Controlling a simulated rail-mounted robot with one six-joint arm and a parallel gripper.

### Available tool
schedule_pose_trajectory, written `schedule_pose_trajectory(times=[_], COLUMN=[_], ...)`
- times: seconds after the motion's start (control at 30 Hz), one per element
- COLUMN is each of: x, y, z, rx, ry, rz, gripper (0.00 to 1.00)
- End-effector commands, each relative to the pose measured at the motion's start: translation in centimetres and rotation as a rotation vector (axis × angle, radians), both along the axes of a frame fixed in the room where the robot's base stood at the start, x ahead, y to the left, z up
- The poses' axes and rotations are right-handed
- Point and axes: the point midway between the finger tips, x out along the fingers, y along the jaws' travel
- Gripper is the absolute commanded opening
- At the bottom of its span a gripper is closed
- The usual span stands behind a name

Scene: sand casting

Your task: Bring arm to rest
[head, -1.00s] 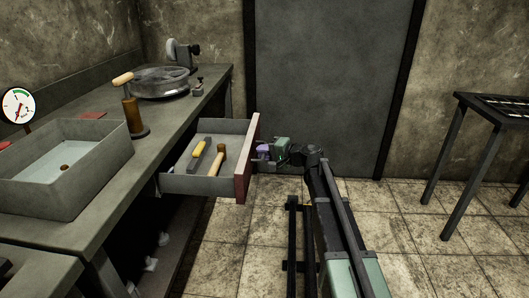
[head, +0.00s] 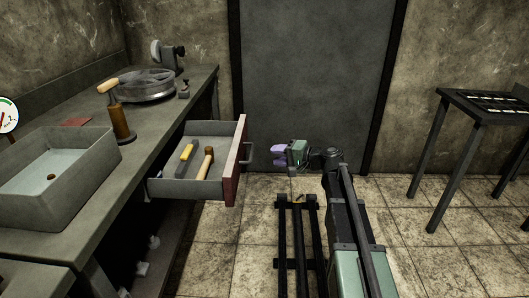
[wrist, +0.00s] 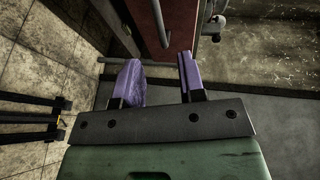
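My gripper (head: 280,157) is at the centre of the head view, to the right of the open drawer and apart from its handle. In the wrist view its two purple fingers (wrist: 160,80) stand apart with nothing between them. The drawer (head: 235,165) is pulled out from the bench, with a reddish front and a dark bar handle (head: 249,153). The handle also shows in the wrist view (wrist: 160,22), beyond the fingertips. My arm reaches forward above the floor rails.
In the drawer lie a yellow-handled tool (head: 187,152) and a wooden-handled tool (head: 206,162). The bench at left holds a grey bin (head: 75,175), a wooden-handled rammer (head: 120,120) and a round metal pan (head: 145,87). A dark table (head: 480,112) stands right. Open floor lies between.

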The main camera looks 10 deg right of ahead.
Motion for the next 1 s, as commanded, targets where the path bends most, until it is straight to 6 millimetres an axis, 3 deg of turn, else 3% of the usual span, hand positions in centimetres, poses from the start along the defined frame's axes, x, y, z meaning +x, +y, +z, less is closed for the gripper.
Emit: schedule_pose_trajectory(times=[0.33,0.47,0.57,0.7,0.8,0.93,0.97,1.0], x=[-0.3,-2.3,-7.0,-14.9,-20.0,-26.8,-27.9,-27.3], y=[-0.3,-0.2,0.4,1.1,0.9,1.2,2.2,3.9], z=[0.0,-2.4,-6.4,-11.2,-13.1,-13.9,-13.9,-13.3], rx=[0.001,-0.135,-0.376,-0.744,-0.978,-1.274,-1.313,-1.316], ry=[0.002,0.060,0.171,0.344,0.446,0.530,0.516,0.488], rz=[0.005,0.056,0.136,0.269,0.342,0.429,0.454,0.485], gripper=[0.37,0.37,0.37,0.37,0.37,0.37,0.37,0.37])
